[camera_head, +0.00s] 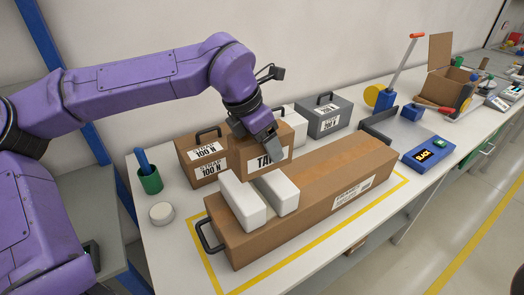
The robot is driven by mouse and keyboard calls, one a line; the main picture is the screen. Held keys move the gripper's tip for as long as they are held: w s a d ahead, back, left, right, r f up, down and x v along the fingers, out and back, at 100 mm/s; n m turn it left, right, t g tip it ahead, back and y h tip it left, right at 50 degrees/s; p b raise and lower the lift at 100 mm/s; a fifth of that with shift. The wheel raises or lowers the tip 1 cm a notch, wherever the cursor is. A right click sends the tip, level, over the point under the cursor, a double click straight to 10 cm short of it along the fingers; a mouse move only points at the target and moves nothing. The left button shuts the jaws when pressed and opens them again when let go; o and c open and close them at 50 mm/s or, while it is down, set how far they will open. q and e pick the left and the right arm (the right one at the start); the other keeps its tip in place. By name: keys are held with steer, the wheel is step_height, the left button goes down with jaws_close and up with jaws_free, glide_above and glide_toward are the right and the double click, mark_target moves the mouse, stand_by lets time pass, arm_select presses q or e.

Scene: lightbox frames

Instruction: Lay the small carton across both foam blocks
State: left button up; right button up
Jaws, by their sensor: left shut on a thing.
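The small brown carton (282,144) has a white label that reads "TA", partly covered by my gripper. My left gripper (264,152) reaches down from above and is shut on this carton. Two white foam blocks (243,203) (278,193) lie side by side on top of a long brown box (325,178), with a narrow gap between them. The carton is just behind the blocks in the picture; I cannot tell whether it touches them. My right gripper is not in view.
Behind stand a brown "STRAP 100 N" box (202,172), a white box (291,118) and a grey box (325,122), with handles. A green cup (150,182) and white disc (162,213) are at left.

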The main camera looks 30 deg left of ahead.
mark_target(259, 160)
arm_select(q)
steer(key=f, duration=0.1)
steer(key=s+f, duration=0.1)
steer(key=f, duration=0.1)
steer(key=shift+s+a, duration=0.35)
steer(key=shift+a, duration=0.05)
steer(key=shift+w+f, duration=0.4)
steer(key=shift+w, duration=0.15)
steer(key=shift+s+f, duration=0.25)
steer(key=shift+s, duration=0.1)
steer(key=shift+w+f, duration=0.15)
steer(key=shift+f, duration=0.1)
steer(key=o, duration=1.3)
steer(key=v, duration=1.3)
steer(key=shift+d+r+b, duration=0.1)
steer(key=shift+r+b, duration=0.05)
steer(key=shift+b, duration=0.25)
steer(key=shift+w, duration=0.1)
